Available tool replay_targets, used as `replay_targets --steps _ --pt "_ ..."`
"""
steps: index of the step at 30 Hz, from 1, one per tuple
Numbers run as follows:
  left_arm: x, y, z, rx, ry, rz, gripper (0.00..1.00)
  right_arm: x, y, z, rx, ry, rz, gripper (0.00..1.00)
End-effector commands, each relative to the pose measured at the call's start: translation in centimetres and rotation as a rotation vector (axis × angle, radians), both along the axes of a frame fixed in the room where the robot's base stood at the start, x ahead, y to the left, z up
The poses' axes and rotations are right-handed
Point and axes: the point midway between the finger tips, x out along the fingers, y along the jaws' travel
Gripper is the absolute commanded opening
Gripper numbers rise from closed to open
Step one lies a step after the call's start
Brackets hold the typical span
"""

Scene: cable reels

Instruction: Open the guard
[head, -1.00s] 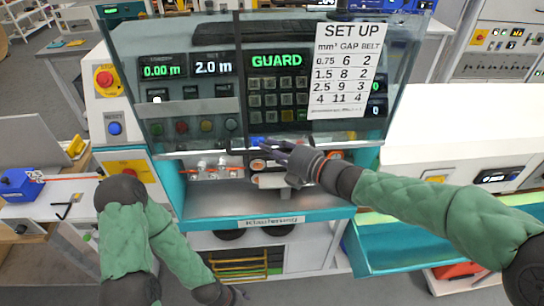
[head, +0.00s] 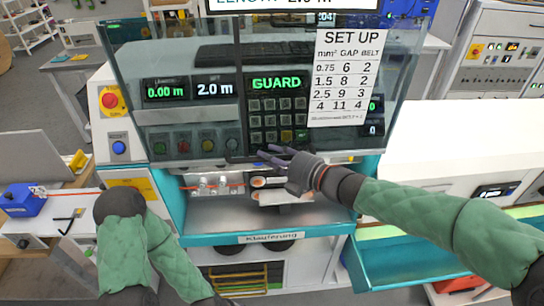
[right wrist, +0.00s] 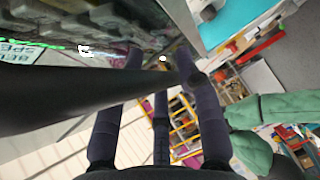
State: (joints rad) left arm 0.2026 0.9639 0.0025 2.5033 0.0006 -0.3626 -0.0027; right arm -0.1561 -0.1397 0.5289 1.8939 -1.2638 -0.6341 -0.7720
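The guard (head: 215,60) is a clear panel with dark edges, hanging down in front of the machine's control panel; its lower edge is just above the work opening. My right gripper (head: 272,156) is at the middle of that lower edge, fingers pointing left. In the right wrist view its fingers (right wrist: 160,62) are spread apart, with a dark bar (right wrist: 80,98) crossing in front of them. I cannot tell whether they touch the bar. My left arm hangs low at the left; its gripper is cut off by the bottom of the head view.
A white SET UP chart (head: 342,75) is at the guard's right side. A red emergency stop (head: 112,100) and blue button (head: 119,147) sit on the left housing. Below the guard are small fittings (head: 213,184) and a teal-edged tray (head: 220,220). A white bench (head: 470,135) stands at the right.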

Motion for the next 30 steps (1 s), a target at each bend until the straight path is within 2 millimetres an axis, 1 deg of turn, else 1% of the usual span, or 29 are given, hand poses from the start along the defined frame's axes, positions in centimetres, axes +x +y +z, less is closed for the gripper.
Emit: replay_targets --steps 6,10,14,18,22,27,30 --pt "0.0 0.0 0.0 0.0 0.0 0.0 0.59 -0.1 -0.1 0.0 0.001 0.002 0.0 0.35" --pt "0.0 0.0 0.0 0.0 0.0 0.0 0.59 -0.7 -0.9 0.1 0.0 0.001 -0.002 0.35" --pt "0.0 0.0 0.0 0.0 0.0 0.0 0.59 -2.0 -2.7 0.5 0.001 -0.001 -0.004 0.35" --pt "0.0 0.0 0.0 0.0 0.0 0.0 0.59 -3.8 -4.9 0.9 0.001 -0.001 -0.005 0.35" --pt "0.0 0.0 0.0 0.0 0.0 0.0 0.59 -5.4 -6.8 1.2 0.001 -0.001 -0.005 0.35" --pt "0.0 0.0 0.0 0.0 0.0 0.0 0.59 -6.8 -8.4 1.5 0.001 0.0 -0.003 0.35" --pt "0.0 0.0 0.0 0.0 0.0 0.0 0.59 -7.3 -9.0 1.6 0.001 0.0 -0.002 0.35"
